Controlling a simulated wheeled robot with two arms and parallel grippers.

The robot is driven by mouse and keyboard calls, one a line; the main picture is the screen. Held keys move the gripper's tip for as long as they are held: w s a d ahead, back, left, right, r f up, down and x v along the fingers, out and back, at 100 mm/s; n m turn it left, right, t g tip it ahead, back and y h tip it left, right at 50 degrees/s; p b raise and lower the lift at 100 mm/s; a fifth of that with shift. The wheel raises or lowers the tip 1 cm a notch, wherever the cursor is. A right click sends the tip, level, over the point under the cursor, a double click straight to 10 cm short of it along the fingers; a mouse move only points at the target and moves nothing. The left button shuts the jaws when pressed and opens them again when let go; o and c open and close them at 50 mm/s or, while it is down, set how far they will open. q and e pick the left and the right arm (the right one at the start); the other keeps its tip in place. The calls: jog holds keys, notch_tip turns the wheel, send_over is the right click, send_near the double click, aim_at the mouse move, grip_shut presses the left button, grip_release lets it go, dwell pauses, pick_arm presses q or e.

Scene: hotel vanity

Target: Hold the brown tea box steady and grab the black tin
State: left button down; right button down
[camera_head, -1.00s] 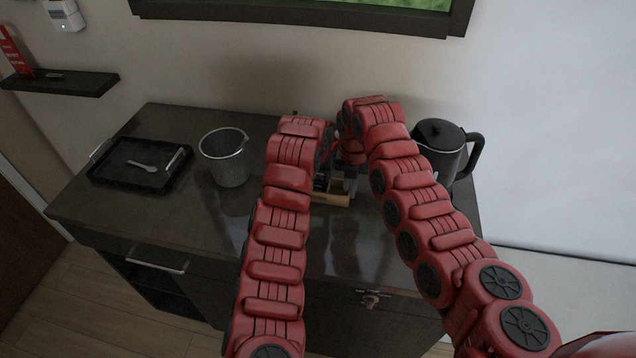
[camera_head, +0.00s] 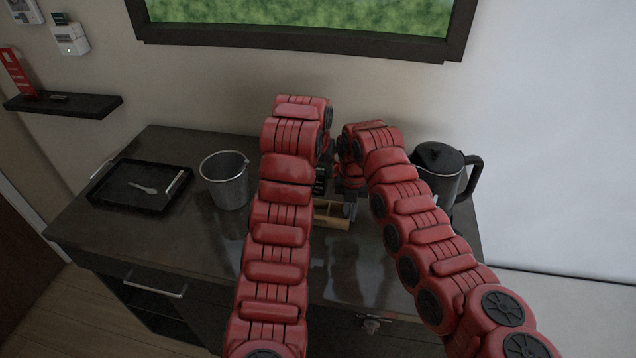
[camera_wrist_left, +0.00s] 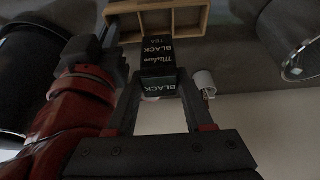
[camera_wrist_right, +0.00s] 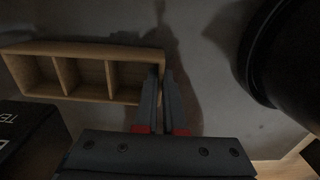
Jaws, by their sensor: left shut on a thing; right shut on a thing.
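The brown tea box (camera_head: 332,222) is an open wooden tray on the counter. In the right wrist view the box (camera_wrist_right: 85,70) shows three compartments, which look empty. My right gripper (camera_wrist_right: 160,84) is shut on the box's end wall. The black tin (camera_wrist_left: 158,48), lettered "BLACK TEA", is between the fingers of my left gripper (camera_wrist_left: 157,88), which is shut on it. The tin is above the box, apart from it; it also shows close up in the right wrist view (camera_wrist_right: 28,138). In the head view, my left arm hides much of the tin and box.
A black kettle (camera_head: 440,168) stands just right of my right arm. A metal bucket (camera_head: 227,182) stands left of my left arm. A black tray (camera_head: 120,192) with a spoon (camera_head: 143,187) lies at the far left. The counter between tray and bucket is clear.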

pick_arm(q)
jog(key=shift+r, duration=0.2)
pick_arm(e)
jog(key=c, duration=0.9)
grip_release()
